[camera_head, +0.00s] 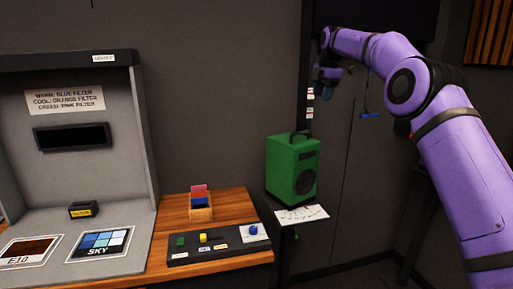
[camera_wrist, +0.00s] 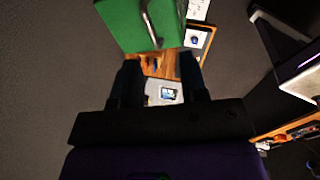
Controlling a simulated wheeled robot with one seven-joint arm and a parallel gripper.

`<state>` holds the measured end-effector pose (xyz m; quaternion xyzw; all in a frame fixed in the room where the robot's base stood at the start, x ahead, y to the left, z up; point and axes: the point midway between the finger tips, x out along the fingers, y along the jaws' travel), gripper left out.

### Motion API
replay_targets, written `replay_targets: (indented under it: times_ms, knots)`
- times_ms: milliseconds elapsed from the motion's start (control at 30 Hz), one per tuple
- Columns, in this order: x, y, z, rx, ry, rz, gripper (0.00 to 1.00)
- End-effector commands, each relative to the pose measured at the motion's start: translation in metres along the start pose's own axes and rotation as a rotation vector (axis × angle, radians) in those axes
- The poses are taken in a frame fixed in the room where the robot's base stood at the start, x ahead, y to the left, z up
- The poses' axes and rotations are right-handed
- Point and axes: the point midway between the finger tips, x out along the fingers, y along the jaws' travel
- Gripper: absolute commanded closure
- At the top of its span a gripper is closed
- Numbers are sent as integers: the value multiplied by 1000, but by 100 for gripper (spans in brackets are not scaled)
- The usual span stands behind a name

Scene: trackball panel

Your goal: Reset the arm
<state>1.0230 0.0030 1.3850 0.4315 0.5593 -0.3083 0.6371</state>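My purple arm (camera_head: 466,165) reaches in from the right and is raised high in the head view. My gripper (camera_head: 324,90) hangs at its end, above the green speaker-like box (camera_head: 291,168) and clear of it. In the wrist view, the two dark fingers of my gripper (camera_wrist: 160,62) stand apart with nothing held between them. The green box (camera_wrist: 135,25) shows beyond the fingertips. In the head view the fingertips are small and dark.
A control panel (camera_head: 218,246) with a green button, a yellow knob and a blue ball lies on a wooden desk (camera_head: 235,203). A small wooden box (camera_head: 201,213) holds coloured cards. A grey booth (camera_head: 140,150) stands left. A white dial sheet (camera_head: 302,215) lies below the green box.

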Motion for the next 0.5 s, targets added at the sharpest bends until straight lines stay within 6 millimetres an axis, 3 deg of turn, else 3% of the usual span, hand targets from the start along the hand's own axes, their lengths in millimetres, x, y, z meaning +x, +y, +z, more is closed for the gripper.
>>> replay_targets:
  times_ms: [267,500]
  knots:
    - [-45,-26,-22,152,-33,19,60]
    - [-85,-65,-45,343,-63,42,60]
